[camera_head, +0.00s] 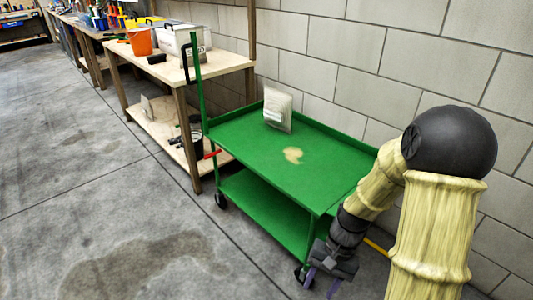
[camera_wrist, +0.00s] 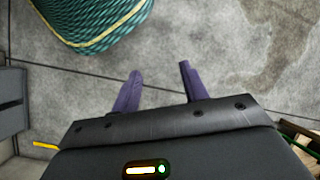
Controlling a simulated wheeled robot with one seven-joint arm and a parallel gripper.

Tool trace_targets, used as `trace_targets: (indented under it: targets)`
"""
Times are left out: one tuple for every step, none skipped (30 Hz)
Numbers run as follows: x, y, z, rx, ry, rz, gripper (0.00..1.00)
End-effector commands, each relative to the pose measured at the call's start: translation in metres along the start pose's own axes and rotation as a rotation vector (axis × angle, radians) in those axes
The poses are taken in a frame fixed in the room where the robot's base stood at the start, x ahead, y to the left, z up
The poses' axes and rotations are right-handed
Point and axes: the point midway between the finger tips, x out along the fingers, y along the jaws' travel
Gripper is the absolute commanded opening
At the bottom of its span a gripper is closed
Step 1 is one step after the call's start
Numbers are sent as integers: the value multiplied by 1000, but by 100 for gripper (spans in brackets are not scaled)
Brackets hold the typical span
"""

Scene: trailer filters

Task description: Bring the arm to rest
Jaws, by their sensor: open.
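My gripper (camera_head: 325,281) hangs low at the near right corner of the green cart, pointing down toward the floor. My arm, in a pale yellow sleeve with a dark joint, bends down at the right of the head view. Whether the gripper touches the cart's corner is hard to tell.
The green cart (camera_head: 252,205) stands against the block wall, with a clear bag of pale contents (camera_head: 278,110) on top. A wooden workbench (camera_head: 120,62) holds an orange bucket (camera_head: 139,40). A coiled teal rope (camera_wrist: 95,20) lies at the wrist view's top left. Floor at left is open.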

Motion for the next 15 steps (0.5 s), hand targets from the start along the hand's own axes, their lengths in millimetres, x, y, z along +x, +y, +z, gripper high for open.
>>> trace_targets:
  targets:
    - [-19, -1, 8, -38, 61, 34, 44]
    - [-26, -1, 11, -59, 95, 53, 44]
    - [-37, 0, 14, -87, 143, 76, 44]
    - [-44, 0, 17, -109, 178, 92, 44]
    - [-52, 0, 19, -130, 212, 107, 44]
    - [-61, 0, 23, -159, 255, 125, 44]
    - [-68, -1, 25, -178, 286, 136, 44]
    - [-74, -1, 28, -198, 315, 146, 44]
    - [-82, -2, 31, -220, 350, 158, 44]
    - [-88, -2, 33, -238, 376, 165, 44]
    - [-92, -3, 35, -253, 397, 172, 44]
    - [-99, -4, 38, -272, 428, 179, 44]
    - [-104, -4, 40, -287, 448, 185, 44]
    - [-108, -5, 42, -300, 468, 189, 44]
    - [-114, -6, 45, -317, 492, 194, 44]
